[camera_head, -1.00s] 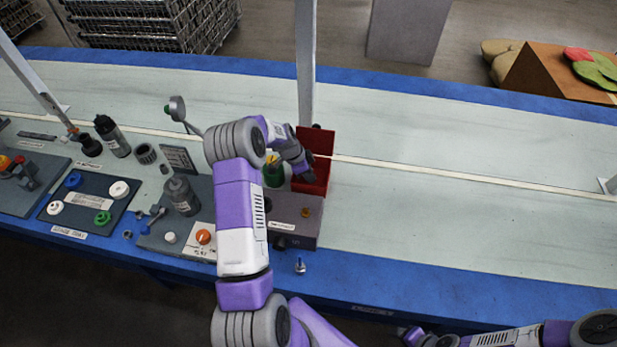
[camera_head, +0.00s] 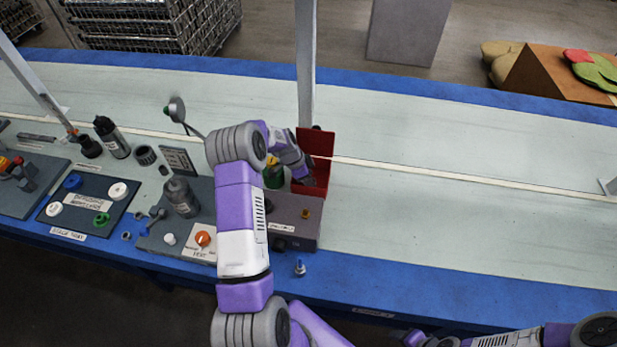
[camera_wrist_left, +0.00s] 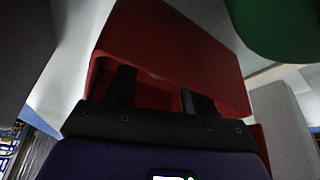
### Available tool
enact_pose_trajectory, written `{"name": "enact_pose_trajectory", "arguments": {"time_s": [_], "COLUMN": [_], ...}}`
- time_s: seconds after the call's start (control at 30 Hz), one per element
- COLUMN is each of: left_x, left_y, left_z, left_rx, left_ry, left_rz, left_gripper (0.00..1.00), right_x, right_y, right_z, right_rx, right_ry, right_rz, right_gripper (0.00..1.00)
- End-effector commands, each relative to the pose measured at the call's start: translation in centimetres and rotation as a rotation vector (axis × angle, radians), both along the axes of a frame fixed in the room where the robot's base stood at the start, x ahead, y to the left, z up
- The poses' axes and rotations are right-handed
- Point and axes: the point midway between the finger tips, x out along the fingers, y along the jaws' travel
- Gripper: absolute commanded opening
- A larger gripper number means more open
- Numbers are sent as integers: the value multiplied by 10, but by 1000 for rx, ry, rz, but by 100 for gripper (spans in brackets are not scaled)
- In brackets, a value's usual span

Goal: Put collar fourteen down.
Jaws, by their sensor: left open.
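My left gripper (camera_head: 307,180) reaches down into the red bin (camera_head: 315,143) in the middle of the bench. In the left wrist view, its two dark fingers (camera_wrist_left: 160,95) are apart, with the red bin (camera_wrist_left: 170,45) right in front of them. No collar shows between the fingers. I cannot pick out collar fourteen in either view; the bin's floor is mostly hidden by the gripper and the bin's walls. Part of my right arm shows at the bottom right edge of the head view, and its jaws cannot be made out.
A green-topped thing (camera_head: 273,172) stands close left of the bin. A grey box (camera_head: 290,222) with a knob is in front. A post (camera_head: 305,70) rises behind the bin. The bench's right is clear.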

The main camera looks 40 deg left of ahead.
Motion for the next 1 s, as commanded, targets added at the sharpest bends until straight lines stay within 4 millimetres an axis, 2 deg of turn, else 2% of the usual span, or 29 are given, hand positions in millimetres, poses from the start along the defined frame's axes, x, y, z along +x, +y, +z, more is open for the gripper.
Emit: {"name": "enact_pose_trajectory", "arguments": {"time_s": [0.5, 0.7, 1.0], "left_x": [-29, -35, -36], "left_y": [24, 28, 29], "left_z": [94, 110, 112], "left_rx": [1, 0, 0], "left_ry": [-2, 0, 0], "left_rz": [1, 0, 0], "left_gripper": [54, 54, 54], "right_x": [0, 0, 0], "right_y": [0, 0, 0], "right_z": [28, 31, 31], "right_rx": [0, 0, 0], "right_ry": [0, 0, 0], "right_rz": [0, 0, 0], "right_gripper": [58, 58, 58]}}
